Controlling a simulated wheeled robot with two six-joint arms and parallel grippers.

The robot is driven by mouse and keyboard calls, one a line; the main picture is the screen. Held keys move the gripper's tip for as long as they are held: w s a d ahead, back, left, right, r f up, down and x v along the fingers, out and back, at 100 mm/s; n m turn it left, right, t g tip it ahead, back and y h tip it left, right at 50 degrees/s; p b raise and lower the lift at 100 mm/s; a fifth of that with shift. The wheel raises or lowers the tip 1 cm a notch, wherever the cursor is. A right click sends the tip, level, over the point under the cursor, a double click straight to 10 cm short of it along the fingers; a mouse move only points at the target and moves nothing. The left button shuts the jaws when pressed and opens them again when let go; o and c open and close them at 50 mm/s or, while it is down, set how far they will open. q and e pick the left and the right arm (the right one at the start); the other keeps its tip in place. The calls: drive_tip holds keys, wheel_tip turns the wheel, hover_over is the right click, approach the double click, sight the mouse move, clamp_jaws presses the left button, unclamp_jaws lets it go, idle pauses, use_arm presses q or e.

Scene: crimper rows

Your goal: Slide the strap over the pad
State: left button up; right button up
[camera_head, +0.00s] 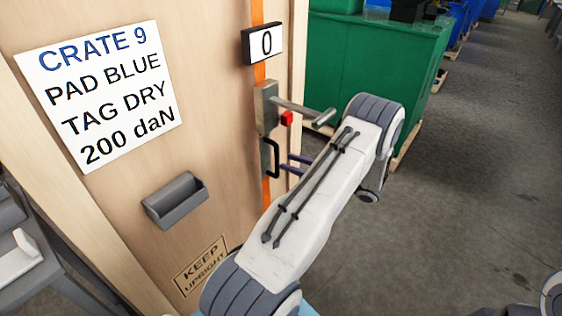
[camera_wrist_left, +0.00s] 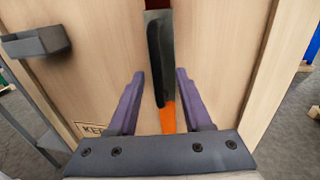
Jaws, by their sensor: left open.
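An orange strap (camera_head: 259,75) runs down the face of the wooden crate (camera_head: 222,120); its lower part also shows in the wrist view (camera_wrist_left: 168,121). A metal tensioner (camera_head: 265,107) with a bar lever, a red block and a black handle (camera_head: 275,158) sits over the strap. My left gripper (camera_head: 296,165) is mostly hidden behind my arm in the head view. In the wrist view its purple fingers (camera_wrist_left: 162,85) are open and empty, one each side of the strap and black handle (camera_wrist_left: 155,62). I cannot make out a pad. My right gripper is out of view.
A sign (camera_head: 100,93) on the crate reads CRATE 9, PAD BLUE, TAG DRY, 200 daN. A display (camera_head: 265,43) reads 0. A grey open holder (camera_head: 175,200) juts from the crate.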

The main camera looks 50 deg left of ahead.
use_arm(q)
drive_tip(key=shift+b+v, duration=0.35)
drive_tip(key=shift+v, duration=2.35)
